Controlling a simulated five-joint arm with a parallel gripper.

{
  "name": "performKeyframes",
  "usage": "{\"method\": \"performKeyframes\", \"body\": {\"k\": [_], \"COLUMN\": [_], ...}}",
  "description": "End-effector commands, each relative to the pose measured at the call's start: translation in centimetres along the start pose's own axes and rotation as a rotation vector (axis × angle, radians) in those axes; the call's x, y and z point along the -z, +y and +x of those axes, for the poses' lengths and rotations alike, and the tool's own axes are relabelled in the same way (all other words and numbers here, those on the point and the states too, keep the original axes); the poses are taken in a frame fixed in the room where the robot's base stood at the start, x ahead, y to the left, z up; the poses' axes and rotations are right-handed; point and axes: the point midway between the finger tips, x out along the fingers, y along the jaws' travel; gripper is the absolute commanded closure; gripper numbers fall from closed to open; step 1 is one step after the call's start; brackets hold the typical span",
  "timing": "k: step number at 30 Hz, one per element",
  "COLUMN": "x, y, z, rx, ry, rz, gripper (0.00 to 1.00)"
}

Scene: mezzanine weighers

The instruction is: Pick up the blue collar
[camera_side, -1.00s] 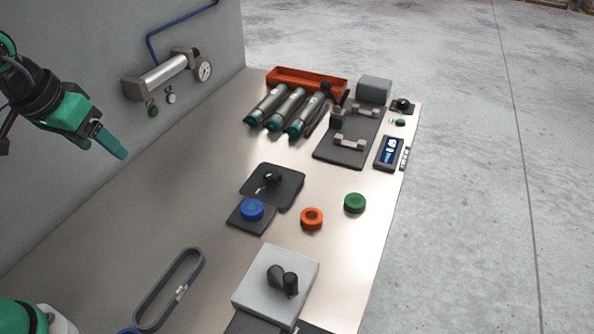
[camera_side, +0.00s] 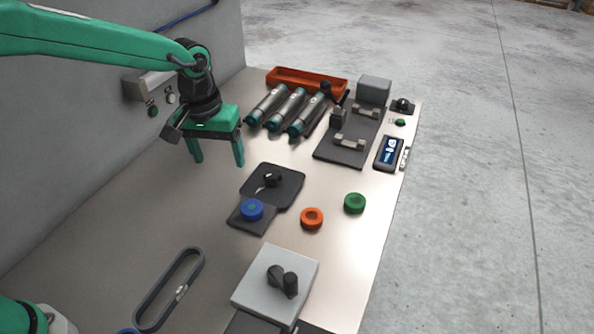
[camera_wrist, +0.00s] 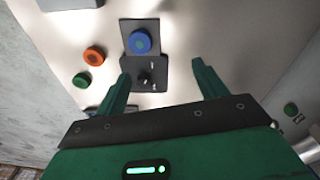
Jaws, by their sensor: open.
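The blue collar (camera_side: 252,209) is a short round ring lying on a small dark square pad in front of a black plate. It also shows in the wrist view (camera_wrist: 140,42), upper middle, beyond the fingertips. My gripper (camera_side: 218,164) is open and empty, fingers pointing down, above the table to the upper left of the collar and apart from it. In the wrist view the fingers of my gripper (camera_wrist: 160,72) are spread wide, with the black knob (camera_wrist: 146,80) showing between them.
An orange ring (camera_side: 311,218) and a green ring (camera_side: 354,203) lie right of the collar. The black plate (camera_side: 288,180) carries a raised black knob. Several teal-ended cylinders (camera_side: 288,108) lie behind. A pale block (camera_side: 263,275) stands in front. The table's left middle is clear.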

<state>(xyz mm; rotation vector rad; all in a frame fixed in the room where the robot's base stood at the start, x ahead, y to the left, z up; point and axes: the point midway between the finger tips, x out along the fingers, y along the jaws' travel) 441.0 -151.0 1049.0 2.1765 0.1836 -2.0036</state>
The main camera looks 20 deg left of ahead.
Motion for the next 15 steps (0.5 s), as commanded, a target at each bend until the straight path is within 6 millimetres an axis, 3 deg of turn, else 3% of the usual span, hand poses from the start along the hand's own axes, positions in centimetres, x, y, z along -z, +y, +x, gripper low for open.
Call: {"method": "performKeyframes", "body": {"k": [6, 15], "x": [0.8, 0.9], "y": [3.2, 5.0], "z": [4.4, 6.9], "rx": [0.031, 0.049], "ry": [-0.052, -0.077], "rz": [-0.028, -0.048], "gripper": [0.29, 0.29]}}
